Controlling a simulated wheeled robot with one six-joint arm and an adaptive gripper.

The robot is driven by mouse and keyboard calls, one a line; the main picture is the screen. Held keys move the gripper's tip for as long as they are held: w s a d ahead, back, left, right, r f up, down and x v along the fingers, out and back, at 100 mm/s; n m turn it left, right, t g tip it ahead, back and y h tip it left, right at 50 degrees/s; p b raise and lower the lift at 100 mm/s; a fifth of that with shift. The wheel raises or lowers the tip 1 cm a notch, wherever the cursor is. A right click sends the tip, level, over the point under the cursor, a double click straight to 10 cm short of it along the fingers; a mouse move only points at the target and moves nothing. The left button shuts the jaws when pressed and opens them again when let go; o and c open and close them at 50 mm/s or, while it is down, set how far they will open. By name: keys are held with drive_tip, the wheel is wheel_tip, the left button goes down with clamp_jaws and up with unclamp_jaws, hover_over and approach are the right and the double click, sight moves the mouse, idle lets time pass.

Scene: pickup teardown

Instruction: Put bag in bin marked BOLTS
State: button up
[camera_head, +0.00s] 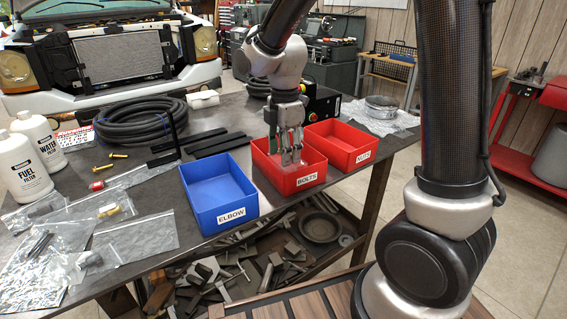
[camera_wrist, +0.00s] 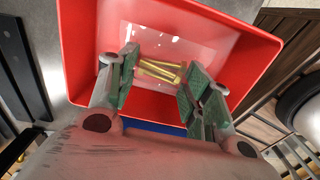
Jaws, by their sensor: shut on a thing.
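My gripper (camera_head: 290,143) is over and partly inside the red bin marked BOLTS (camera_head: 299,182), fingers pointing down. In the wrist view, my gripper (camera_wrist: 160,83) is shut on a clear plastic bag (camera_wrist: 172,43) with several yellow-gold bolts in it. The bag is within the outline of the red bin (camera_wrist: 80,50) in that view; I cannot tell if it touches the bin floor. In the head view the bag is mostly hidden by the fingers and the bin wall.
A blue bin marked ELBOW (camera_head: 222,215) stands left of it, and a red bin marked NUTS (camera_head: 362,157) right. Several clear bags (camera_head: 135,238) lie at the left. A black hose coil (camera_head: 130,122) and black bars (camera_head: 215,145) lie behind.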

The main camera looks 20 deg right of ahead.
drive_tip(key=shift+f, duration=1.75)
drive_tip(key=shift+f, duration=0.1)
drive_tip(key=o, duration=1)
drive_tip(key=shift+o, duration=0.2)
wheel_tip(320, 180, up, 12)
drive_tip(key=shift+f, duration=0.1)
drive_tip(key=shift+s+d+r, duration=0.1)
drive_tip(key=shift+d+r, duration=0.05)
drive_tip(key=shift+r, duration=0.15)
drive_tip(key=s+d+r+m+t, duration=0.2)
drive_tip(key=s+d+m, duration=0.6)
drive_tip(key=s+m, duration=0.2)
drive_tip(key=s+d+r+m+t, duration=0.2)
drive_tip(key=s+d+m, duration=0.5)
drive_tip(key=s+m, duration=0.3)
drive_tip(key=shift+s+d+m, duration=0.15)
drive_tip(key=shift+d+m, duration=0.15)
drive_tip(key=shift+d, duration=0.1)
